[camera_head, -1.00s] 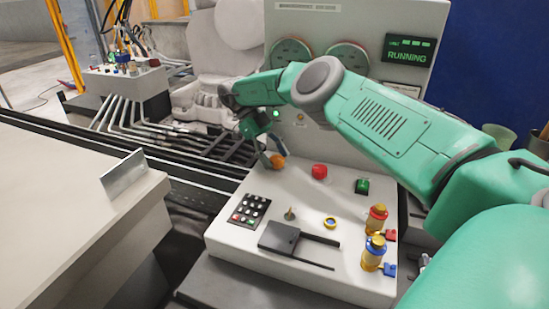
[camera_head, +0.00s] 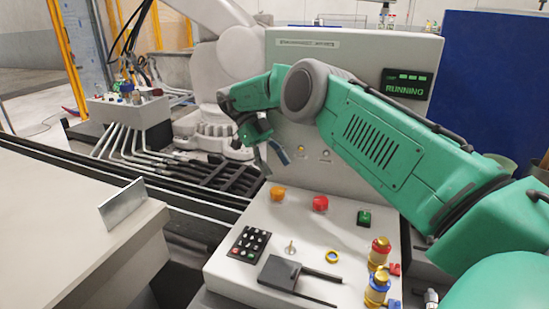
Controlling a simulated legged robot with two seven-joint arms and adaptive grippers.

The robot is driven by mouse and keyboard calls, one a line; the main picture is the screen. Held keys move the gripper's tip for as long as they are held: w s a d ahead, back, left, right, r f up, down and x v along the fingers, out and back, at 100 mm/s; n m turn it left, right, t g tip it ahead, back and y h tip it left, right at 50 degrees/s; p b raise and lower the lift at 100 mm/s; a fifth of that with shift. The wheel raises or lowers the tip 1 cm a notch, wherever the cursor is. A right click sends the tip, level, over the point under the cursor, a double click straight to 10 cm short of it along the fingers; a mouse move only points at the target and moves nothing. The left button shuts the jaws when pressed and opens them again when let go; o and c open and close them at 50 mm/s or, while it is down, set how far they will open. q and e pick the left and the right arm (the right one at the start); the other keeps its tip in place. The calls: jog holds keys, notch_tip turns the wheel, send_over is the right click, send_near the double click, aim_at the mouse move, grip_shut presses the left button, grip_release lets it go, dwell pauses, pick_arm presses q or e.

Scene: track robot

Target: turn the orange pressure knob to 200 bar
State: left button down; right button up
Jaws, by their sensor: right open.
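The orange knob (camera_head: 278,193) sits near the back left of the sloped white control panel (camera_head: 330,232). My right arm comes in from the right, and my right gripper (camera_head: 272,163) hangs above and slightly left of the knob. Its fingers are open and apart from the knob. The knob is in full view, but I cannot read any pressure value; the arm covers the middle of the upright panel. My left gripper is not in view.
A red button (camera_head: 320,203), a green switch (camera_head: 364,218), a black keypad (camera_head: 249,244) and gold-topped fittings (camera_head: 378,252) stand on the panel. The display (camera_head: 406,84) reads RUNNING. A grey table (camera_head: 60,215) with an upright metal plate (camera_head: 122,206) lies left.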

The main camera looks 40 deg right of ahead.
jog(key=shift+r, duration=1.1)
